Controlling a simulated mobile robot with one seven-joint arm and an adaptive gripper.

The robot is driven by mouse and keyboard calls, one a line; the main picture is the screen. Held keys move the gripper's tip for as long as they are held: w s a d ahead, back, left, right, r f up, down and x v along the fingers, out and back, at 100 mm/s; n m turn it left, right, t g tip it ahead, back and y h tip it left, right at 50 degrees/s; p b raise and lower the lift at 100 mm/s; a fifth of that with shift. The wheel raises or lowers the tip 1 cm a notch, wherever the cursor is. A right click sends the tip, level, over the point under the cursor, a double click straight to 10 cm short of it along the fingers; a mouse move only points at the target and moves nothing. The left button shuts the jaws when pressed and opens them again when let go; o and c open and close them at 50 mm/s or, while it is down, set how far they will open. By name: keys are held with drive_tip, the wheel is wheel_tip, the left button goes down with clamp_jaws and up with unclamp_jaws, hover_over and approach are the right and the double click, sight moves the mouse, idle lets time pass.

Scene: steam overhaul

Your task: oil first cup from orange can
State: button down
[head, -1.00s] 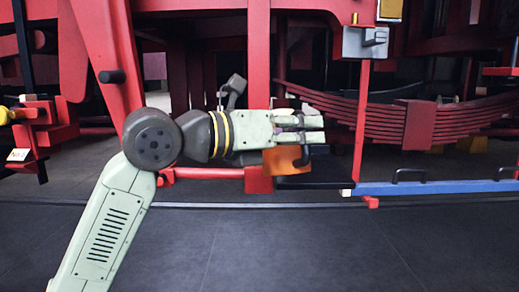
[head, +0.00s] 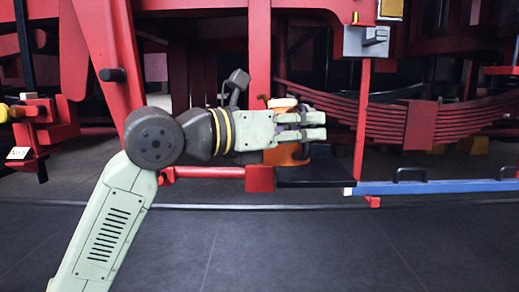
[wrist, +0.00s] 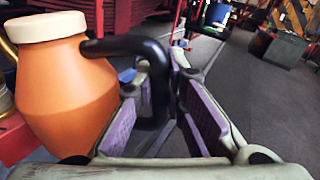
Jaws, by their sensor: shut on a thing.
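The orange can (head: 288,155) has a cream cap (head: 283,103). It stands about upright behind my gripper (head: 325,126) in the head view, partly hidden by the fingers. In the wrist view the can (wrist: 72,95) fills the left side, and its black handle (wrist: 157,85) passes between my finger pads. My gripper (wrist: 180,75) is shut on this handle. I cannot tell which part is the first cup. A grey box with a lever (head: 365,41) sits on a red post at the upper right.
A dark flat shelf (head: 318,175) lies just below the can. A blue bar with black handles (head: 435,187) runs to the right. A red leaf spring (head: 420,120) and red frame parts stand behind. The dark floor (head: 300,250) in front is clear.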

drive_tip(key=shift+s+n+p, duration=0.1)
drive_tip(key=shift+n+p, duration=0.3)
drive_tip(key=shift+n, duration=0.3)
drive_tip(key=shift+f, duration=0.1)
idle(0.6)
drive_tip(key=shift+m+b, duration=0.4)
drive_tip(key=shift+b, duration=0.15)
drive_tip(key=shift+m, duration=0.3)
